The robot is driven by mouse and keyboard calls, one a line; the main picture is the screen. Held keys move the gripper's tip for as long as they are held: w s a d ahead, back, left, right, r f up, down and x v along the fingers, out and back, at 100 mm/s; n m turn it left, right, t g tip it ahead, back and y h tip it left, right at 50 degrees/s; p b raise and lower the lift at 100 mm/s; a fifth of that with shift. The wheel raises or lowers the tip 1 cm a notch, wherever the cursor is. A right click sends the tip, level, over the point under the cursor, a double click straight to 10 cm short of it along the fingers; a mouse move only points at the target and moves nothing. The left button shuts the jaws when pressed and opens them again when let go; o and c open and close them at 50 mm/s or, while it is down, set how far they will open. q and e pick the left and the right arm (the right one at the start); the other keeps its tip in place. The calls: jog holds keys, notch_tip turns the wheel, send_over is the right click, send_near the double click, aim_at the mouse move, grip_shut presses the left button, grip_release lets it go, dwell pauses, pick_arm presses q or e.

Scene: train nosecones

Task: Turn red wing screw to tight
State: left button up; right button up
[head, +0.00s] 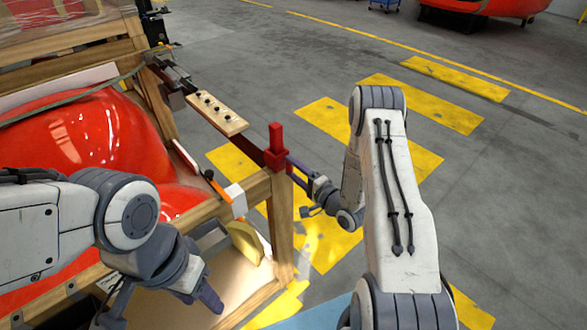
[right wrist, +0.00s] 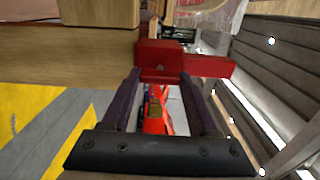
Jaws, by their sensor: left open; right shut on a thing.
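The red wing screw (head: 275,148) sits at the corner post of the wooden crate in the head view, with one wing standing upright. My right gripper (head: 290,164) reaches it from the right and is shut on it. In the right wrist view the red wing screw (right wrist: 205,65) lies across the tips of my right gripper (right wrist: 160,78), with a wing pointing right. The gripped part is partly hidden by the fingers. My left gripper (head: 165,305) is open and empty at the lower left, over the crate's front, away from the screw.
The wooden crate (head: 283,225) holds a glossy red nosecone (head: 75,140). A wooden strip with black knobs (head: 217,112) lies along its far edge. A white block with an orange strip (head: 234,197) and a yellow wedge (head: 245,242) are near the corner. Open floor with yellow stripes lies right.

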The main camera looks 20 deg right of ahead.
jog(key=shift+d, duration=0.15)
jog(key=o, duration=1.4)
jog(key=shift+s, duration=0.1)
jog(key=shift+s+d+f, duration=0.1)
jog(key=shift+s+d, duration=0.05)
jog(key=shift+s, duration=0.15)
jog(key=shift+b+v, duration=1.3)
jog(key=shift+v, duration=3.5)
